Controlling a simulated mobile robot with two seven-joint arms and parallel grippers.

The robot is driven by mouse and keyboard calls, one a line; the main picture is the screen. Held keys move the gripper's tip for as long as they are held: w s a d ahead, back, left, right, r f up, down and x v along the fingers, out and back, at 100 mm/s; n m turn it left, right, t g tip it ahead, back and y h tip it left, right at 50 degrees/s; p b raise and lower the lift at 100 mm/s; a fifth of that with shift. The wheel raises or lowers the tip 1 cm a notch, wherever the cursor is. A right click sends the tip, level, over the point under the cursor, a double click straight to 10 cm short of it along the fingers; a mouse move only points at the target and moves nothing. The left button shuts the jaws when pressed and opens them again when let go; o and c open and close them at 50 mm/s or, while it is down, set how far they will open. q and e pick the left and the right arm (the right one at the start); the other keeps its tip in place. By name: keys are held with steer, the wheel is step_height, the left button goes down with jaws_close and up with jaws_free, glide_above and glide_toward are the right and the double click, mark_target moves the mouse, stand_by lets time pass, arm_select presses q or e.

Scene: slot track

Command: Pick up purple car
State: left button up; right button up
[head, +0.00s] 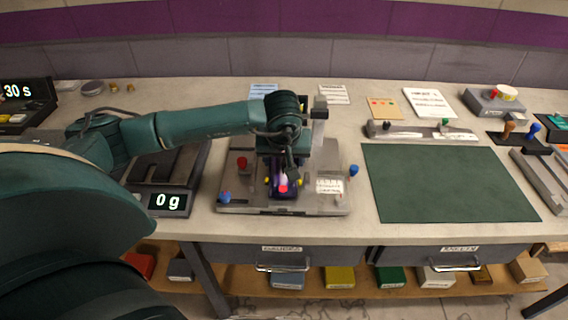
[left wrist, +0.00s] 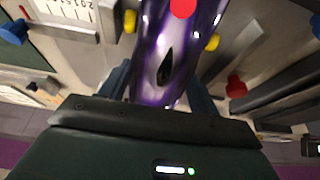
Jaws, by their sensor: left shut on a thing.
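The purple car (left wrist: 180,60) has a shiny body with a dark slit-like mark and a red round spot. In the left wrist view it sits between the two fingers of my left gripper (left wrist: 165,85), which is shut on it. In the head view my left gripper (head: 284,186) points down over the grey slot track fixture (head: 250,205), and only a small part of the car (head: 290,180) shows beneath it. I cannot tell whether the car still touches the track. My right gripper is not in view.
A scale (head: 165,203) reading 0 g stands left of the fixture. Red (head: 242,163) and blue (head: 353,171) knobs stand up on the fixture. A bare green mat (head: 445,180) lies to the right. A rail piece (head: 420,131) lies behind the mat.

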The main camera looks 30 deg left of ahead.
mark_target(284, 160)
arm_select(q)
steer(key=shift+c, duration=1.3)
steer(key=shift+r, duration=0.1)
steer(key=shift+r, duration=0.4)
steer(key=b+v, duration=0.1)
steer(key=v, duration=0.1)
steer(key=shift+r, duration=0.35)
steer(key=s+d+b, duration=0.3)
steer(key=s+d, duration=0.6)
steer(key=s, duration=0.5)
steer(key=shift+s, duration=0.35)
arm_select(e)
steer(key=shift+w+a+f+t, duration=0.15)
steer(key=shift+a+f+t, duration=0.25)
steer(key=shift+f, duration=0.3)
